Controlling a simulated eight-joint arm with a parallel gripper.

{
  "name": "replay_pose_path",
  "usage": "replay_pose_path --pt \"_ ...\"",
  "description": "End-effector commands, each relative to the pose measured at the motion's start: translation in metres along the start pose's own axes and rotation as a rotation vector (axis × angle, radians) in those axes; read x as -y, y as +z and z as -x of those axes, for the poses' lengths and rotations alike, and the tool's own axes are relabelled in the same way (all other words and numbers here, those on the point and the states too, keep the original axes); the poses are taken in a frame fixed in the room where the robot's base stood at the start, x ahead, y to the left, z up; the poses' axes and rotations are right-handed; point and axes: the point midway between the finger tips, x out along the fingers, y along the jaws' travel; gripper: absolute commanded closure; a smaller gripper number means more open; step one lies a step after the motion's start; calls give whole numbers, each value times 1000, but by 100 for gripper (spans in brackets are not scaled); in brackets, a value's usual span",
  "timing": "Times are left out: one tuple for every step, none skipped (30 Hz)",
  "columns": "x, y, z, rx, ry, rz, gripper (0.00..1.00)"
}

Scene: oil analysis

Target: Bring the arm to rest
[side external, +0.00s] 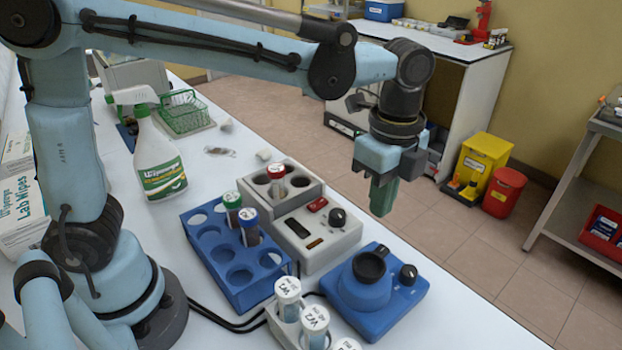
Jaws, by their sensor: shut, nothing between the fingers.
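My gripper (383,196) hangs from the arm's end at the right of the side external view, pointing down. Its green fingers are shut with nothing between them. It is in the air above and beyond the grey heater block (318,232) and the blue mixer (372,290), apart from both. The arm reaches across the top of the picture from its base at the left.
A blue rack (222,272) holds tubes with green and blue caps. A red-capped tube (277,180) stands in the grey block. White-capped vials (288,297) stand at the front. A spray bottle (158,160) and green basket (187,117) are behind.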

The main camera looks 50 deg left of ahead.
Motion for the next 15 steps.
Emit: replay_pose_path --pt "1 0 -8 0 0 0 100" --pt "1 0 -13 0 0 0 100" --pt "2 0 -19 0 0 0 100" --pt "2 0 -23 0 0 0 100" --pt "3 0 -27 0 0 0 100" --pt "3 0 -33 0 0 0 100" --pt "4 0 -38 0 0 0 100" --pt "4 0 -42 0 0 0 100" --pt "5 0 -48 0 0 0 100" --pt "5 0 -53 0 0 0 100" --pt "5 0 -57 0 0 0 100" --pt "6 0 -63 0 0 0 100" --pt "7 0 -67 0 -3 1 100" --pt "8 0 -71 -1 -6 1 100" --pt "10 0 -76 -1 -9 1 100"
